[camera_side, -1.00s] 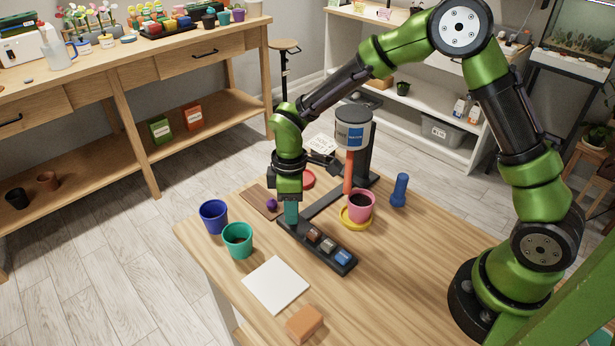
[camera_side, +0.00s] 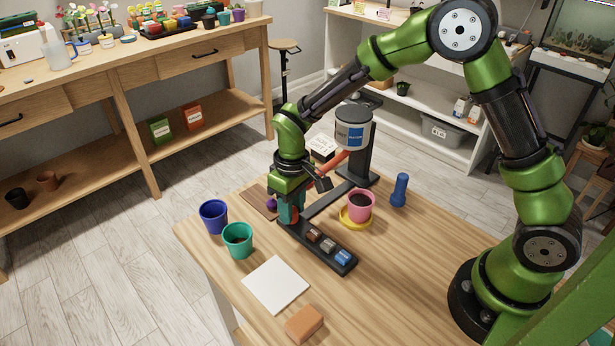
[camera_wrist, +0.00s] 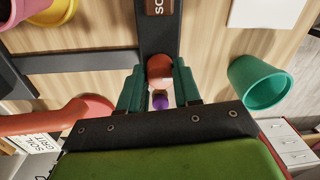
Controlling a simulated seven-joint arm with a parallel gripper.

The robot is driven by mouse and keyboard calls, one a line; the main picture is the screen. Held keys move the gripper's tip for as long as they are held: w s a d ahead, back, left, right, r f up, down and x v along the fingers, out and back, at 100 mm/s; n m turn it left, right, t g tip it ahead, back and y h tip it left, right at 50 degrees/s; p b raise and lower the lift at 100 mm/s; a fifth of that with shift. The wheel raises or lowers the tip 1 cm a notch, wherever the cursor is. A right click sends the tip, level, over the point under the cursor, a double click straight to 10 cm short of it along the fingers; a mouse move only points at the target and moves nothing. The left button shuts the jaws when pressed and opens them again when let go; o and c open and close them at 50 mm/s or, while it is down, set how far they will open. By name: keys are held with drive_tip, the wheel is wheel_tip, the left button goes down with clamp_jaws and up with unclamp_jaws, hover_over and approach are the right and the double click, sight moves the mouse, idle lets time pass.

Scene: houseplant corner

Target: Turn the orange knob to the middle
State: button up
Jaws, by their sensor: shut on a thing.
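My gripper (camera_side: 291,212) is over the far-left end of the dark control strip (camera_side: 334,268). In the wrist view its teal fingers stand on either side of the round orange-red knob (camera_wrist: 160,70), shut on it. In the side view the fingers mostly hide the knob. The strip carries brown (camera_side: 313,235), grey (camera_side: 328,246) and blue (camera_side: 342,257) tiles. The red-orange spout (camera_side: 336,162) under the dispenser (camera_side: 352,135) slants down to the left, its lower end hidden by my gripper.
Blue (camera_side: 213,217) and green (camera_side: 238,241) pots stand left of the strip. A purple knob (camera_side: 272,204) is close by my gripper. A blue bottle-like object (camera_side: 399,190), white sheet (camera_side: 275,284) and orange block (camera_side: 305,324) are nearby.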

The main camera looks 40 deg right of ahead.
sight(294, 208)
idle(0.4)
drive_tip(key=o, duration=1.1)
drive_tip(key=shift+c, duration=0.2)
wheel_tip(294, 208, up, 17)
drive_tip(key=shift+d, duration=0.35)
drive_tip(key=s+d+r+m+t, duration=0.2)
drive_tip(key=s+d+m+t, duration=0.1)
drive_tip(key=s, duration=0.6)
drive_tip(key=s+d+r+m+t+y, duration=0.1)
drive_tip(key=s+d+r+m+t, duration=0.1)
drive_tip(key=s, duration=0.7)
drive_tip(key=d+m+t, duration=0.1)
drive_tip(key=d+t, duration=0.1)
drive_tip(key=d, duration=0.1)
drive_tip(key=shift+d+r, duration=0.15)
drive_tip(key=shift+r, duration=0.2)
